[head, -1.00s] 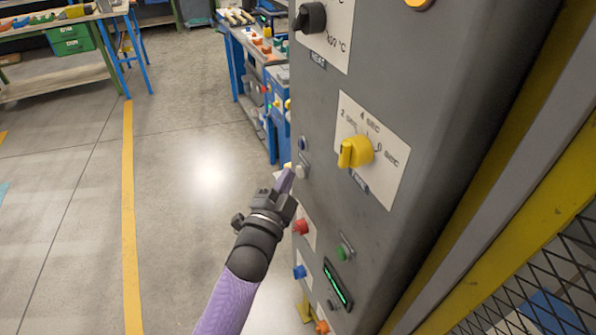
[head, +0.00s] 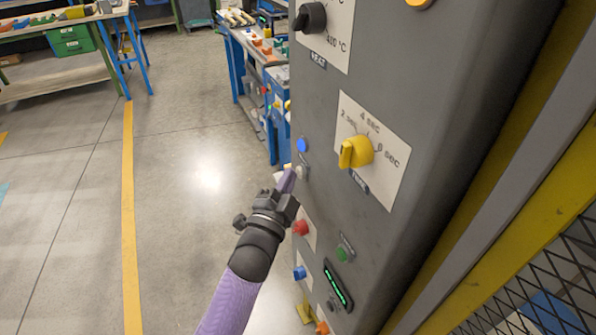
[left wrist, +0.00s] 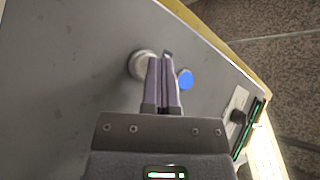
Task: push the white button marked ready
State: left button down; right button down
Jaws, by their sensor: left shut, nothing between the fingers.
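The white button (head: 302,172) sits on the left edge of the grey control panel (head: 310,110), just below a small blue lamp (head: 303,146) that glows. My left gripper (head: 288,180) is shut and empty, its purple fingertips right at the button and partly covering it. In the left wrist view the pale round button (left wrist: 139,65) shows beside the closed fingertips (left wrist: 163,62), and the lit blue lamp (left wrist: 185,79) is on their other side. Whether the fingers touch the button I cannot tell. Its marking is not legible. My right gripper is not in view.
The panel also has a yellow time knob (head: 355,152), a black knob (head: 311,17), a red button (head: 300,228), a green button (head: 345,253) and a blue button (head: 299,272). A mesh fence (head: 530,270) stands at right. The floor at left is clear.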

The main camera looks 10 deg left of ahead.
pick_arm(q)
jog(key=shift+s+a, duration=0.4)
jog(key=shift+a, duration=0.15)
jog(key=shift+p, duration=0.3)
jog(key=s+a+p, duration=0.1)
jog(key=a, duration=0.1)
jog(key=s+a+p, duration=0.1)
jog(key=a, duration=0.1)
jog(key=shift+s, duration=0.4)
